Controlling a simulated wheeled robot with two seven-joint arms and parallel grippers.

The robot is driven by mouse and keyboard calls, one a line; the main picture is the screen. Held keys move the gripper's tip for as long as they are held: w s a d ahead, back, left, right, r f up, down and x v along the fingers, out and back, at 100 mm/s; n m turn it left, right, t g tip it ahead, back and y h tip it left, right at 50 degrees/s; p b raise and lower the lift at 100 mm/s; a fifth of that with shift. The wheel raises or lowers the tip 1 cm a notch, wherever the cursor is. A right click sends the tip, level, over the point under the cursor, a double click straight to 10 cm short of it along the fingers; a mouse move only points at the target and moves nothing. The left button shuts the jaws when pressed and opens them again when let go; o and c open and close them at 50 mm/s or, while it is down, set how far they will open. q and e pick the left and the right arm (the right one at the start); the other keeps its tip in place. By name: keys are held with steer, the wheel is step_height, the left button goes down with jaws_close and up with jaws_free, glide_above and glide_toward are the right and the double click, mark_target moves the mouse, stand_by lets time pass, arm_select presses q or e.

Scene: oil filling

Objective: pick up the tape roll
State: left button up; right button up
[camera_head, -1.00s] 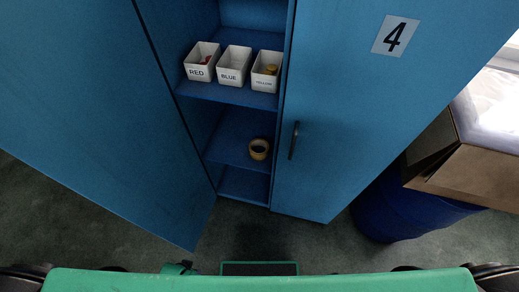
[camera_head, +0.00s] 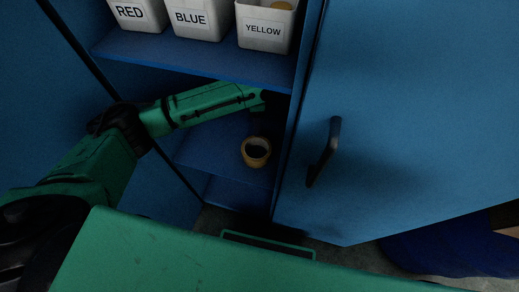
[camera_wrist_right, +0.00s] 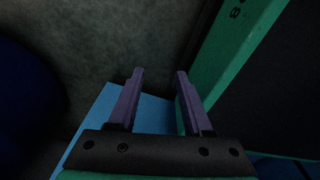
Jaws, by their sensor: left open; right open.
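The tape roll (camera_head: 256,151) is a yellow-tan ring with a dark hole. It lies on the lower shelf (camera_head: 213,150) of the blue cabinet, close to the right side of the opening. My left arm reaches in from the left, under the upper shelf. My left gripper (camera_head: 264,100) is in shadow behind and above the tape roll in the picture, apart from it; its fingers are hard to make out. In the right wrist view my right gripper (camera_wrist_right: 159,76) is open and empty, with two purple-grey fingers apart. The tape roll does not show there.
Above, the upper shelf (camera_head: 190,57) holds bins labelled RED (camera_head: 137,13), BLUE (camera_head: 192,18) and YELLOW (camera_head: 264,28). The closed right door (camera_head: 420,110) with a dark handle (camera_head: 324,152) borders the opening. A blue drum (camera_head: 450,248) stands at lower right.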

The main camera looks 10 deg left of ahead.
mark_target(256, 138)
arm_select(q)
step_height(256, 138, down, 8)
steer(key=shift+r+b, duration=0.1)
steer(key=shift+b, duration=0.65)
steer(key=shift+w+f, duration=0.1)
steer(key=shift+f, duration=0.35)
jaws_close()
arm_select(e)
steer(key=w, duration=0.2)
steer(key=w+a, duration=0.1)
steer(key=w, duration=0.2)
steer(key=shift+w+r, duration=0.1)
